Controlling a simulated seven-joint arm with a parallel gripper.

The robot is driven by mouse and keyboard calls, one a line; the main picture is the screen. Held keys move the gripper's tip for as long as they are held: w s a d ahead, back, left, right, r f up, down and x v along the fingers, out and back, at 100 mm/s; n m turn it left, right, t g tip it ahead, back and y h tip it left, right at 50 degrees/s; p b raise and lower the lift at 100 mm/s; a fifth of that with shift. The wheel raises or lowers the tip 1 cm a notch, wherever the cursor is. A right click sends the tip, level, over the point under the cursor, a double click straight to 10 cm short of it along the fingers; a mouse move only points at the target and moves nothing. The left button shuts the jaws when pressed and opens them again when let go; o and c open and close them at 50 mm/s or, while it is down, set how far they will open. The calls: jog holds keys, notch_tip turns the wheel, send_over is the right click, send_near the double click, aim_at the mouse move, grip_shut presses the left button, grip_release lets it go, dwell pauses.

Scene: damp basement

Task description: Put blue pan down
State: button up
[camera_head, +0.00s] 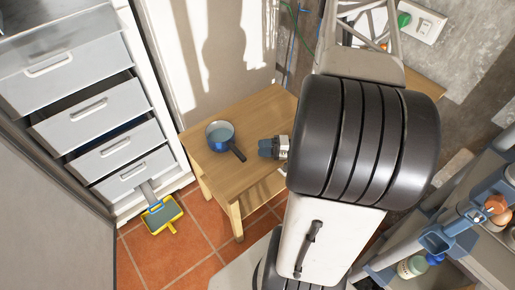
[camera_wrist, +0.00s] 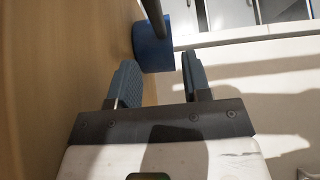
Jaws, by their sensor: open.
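The blue pan (camera_head: 217,138) rests upright on the wooden table (camera_head: 207,170) in the head view. Its dark handle points to the lower right, toward my gripper (camera_head: 262,148). My gripper is over the table, to the right of the pan and a short way off the handle's end. In the wrist view the pan's blue side (camera_wrist: 153,52) and dark handle show beyond the two fingers. The fingers are apart with nothing between them. The wood surface fills the left of that view.
White drawers (camera_head: 108,115) stand left of the table, some partly pulled out. A yellow dustpan (camera_head: 162,214) is on the tiled floor. A shelf with bottles and a bowl of eggs (camera_head: 496,205) is at the right. The table's front left is clear.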

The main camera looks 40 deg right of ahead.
jog(key=shift+s+d, duration=0.2)
jog(key=shift+d, duration=0.1)
dwell(0.5)
jog(key=a+r+n+g+h, duration=0.2)
jog(key=a+r+g, duration=0.25)
jog(key=r, duration=0.35)
jog(key=w+a+r+n+g+h, duration=0.15)
jog(key=a+r+g, duration=0.3)
jog(key=r, duration=0.45)
jog(key=a+r+n+g+h, duration=0.1)
jog(key=a+r+n+g, duration=0.15)
jog(key=a+r, duration=0.45)
jog(key=s+a+r+t+h, duration=0.1)
jog(key=s+a+r+h, duration=0.2)
jog(key=r, duration=0.4)
jog(key=s+a+r+t+h, duration=0.1)
jog(key=s+a+r+h, duration=0.2)
jog(key=s+r, duration=0.3)
jog(key=s+a+r+n+t+h, duration=0.1)
jog(key=s+r+h, duration=0.3)
jog(key=r, duration=0.4)
jog(key=shift+s+a+r, duration=0.35)
jog(key=shift+a, duration=0.55)
jog(key=shift+t, duration=0.25)
